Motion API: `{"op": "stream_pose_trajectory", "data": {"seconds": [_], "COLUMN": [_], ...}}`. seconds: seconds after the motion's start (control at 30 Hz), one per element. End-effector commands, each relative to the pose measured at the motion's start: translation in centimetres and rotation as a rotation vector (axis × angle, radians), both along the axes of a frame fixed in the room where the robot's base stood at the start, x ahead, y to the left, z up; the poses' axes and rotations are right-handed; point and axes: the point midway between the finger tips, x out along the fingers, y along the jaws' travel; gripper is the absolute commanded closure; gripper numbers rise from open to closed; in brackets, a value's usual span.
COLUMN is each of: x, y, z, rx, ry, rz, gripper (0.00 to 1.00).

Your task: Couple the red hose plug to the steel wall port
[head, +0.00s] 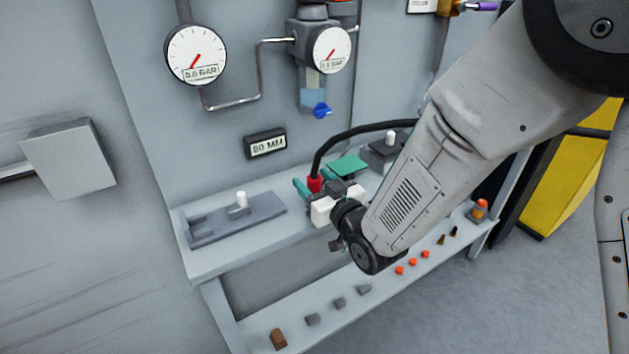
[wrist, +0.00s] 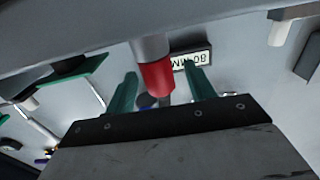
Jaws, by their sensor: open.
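The red hose plug (head: 315,184) is at the end of a black hose (head: 345,134) above the wall shelf. My gripper (head: 312,190) is open around it, with one green finger on its left in the head view. In the wrist view the red plug (wrist: 158,77) stands between the two green fingertips of my gripper (wrist: 163,85), with visible gaps on both sides. A grey cylinder (wrist: 148,46) adjoins the red part there; I cannot tell what it belongs to. I cannot make out the steel wall port in either view.
The shelf (head: 205,262) carries a grey fixture with a white knob (head: 241,199) at left and a green plate (head: 347,165) near my gripper. Gauges (head: 196,54) and an 80 MM sign (head: 265,144) are on the wall. Small parts (head: 339,303) line the lower shelf.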

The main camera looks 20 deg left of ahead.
Motion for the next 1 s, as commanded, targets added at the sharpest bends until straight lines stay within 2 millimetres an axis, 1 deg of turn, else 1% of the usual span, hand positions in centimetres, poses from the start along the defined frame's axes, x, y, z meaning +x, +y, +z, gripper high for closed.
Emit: {"op": "stream_pose_trajectory", "data": {"seconds": [0.13, 0.4, 0.5, 0.63, 1.0], "x": [-1.1, -4.0, -4.6, -4.9, -4.9], "y": [-1.3, -4.7, -5.4, -5.8, -5.8], "z": [0.0, 0.0, 0.0, 0.0, 0.0], "rx": [0.000, 0.000, 0.000, 0.001, 0.001], "ry": [0.000, 0.000, 0.000, -0.001, -0.001], "rz": [0.000, -0.001, -0.001, -0.001, 0.000], "gripper": [0.46, 0.46, 0.46, 0.46, 0.46]}}
